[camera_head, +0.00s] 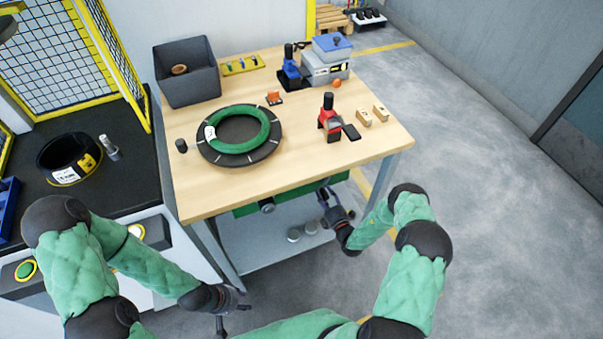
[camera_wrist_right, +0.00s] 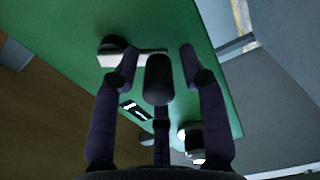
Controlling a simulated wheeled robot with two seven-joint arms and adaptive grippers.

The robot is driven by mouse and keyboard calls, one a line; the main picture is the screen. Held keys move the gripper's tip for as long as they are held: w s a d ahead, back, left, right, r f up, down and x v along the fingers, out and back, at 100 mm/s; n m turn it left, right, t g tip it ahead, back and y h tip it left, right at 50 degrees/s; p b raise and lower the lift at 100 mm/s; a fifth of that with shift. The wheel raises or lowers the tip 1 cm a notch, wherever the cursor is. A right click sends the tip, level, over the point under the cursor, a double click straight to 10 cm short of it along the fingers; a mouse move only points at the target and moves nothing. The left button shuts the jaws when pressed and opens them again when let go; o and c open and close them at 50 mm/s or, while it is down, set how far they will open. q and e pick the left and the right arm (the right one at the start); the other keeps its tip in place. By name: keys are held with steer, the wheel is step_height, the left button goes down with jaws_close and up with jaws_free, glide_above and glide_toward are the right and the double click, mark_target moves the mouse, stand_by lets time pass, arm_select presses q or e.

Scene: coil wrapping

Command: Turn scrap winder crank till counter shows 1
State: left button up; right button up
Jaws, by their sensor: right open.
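The scrap winder seems to be the green box (camera_head: 243,210) under the table's front edge; its green face (camera_wrist_right: 190,30) fills much of the right wrist view. There a pale crank arm (camera_wrist_right: 146,60) with a dark knob (camera_wrist_right: 112,44) shows near the fingertips. A small black counter (camera_wrist_right: 134,111) with white marks sits lower on the face; its digit is unreadable. My right gripper (camera_head: 330,196) is open before the box's right part, its fingers (camera_wrist_right: 158,58) spread and one partly overlapping the crank arm; contact is unclear. My left gripper (camera_head: 228,307) hangs low at left, its fingers unclear.
The wooden table (camera_head: 225,195) carries a green coil (camera_head: 265,138) on a dark disc, a grey bin (camera_head: 187,85), a red-black tool (camera_head: 329,120) and small blocks. A lower shelf (camera_head: 265,245) holds small round items. Open floor lies to the right.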

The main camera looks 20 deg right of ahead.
steer(key=s+p, duration=0.2)
steer(key=s, duration=0.7)
steer(key=shift+d, duration=0.4)
stand_by(1.0)
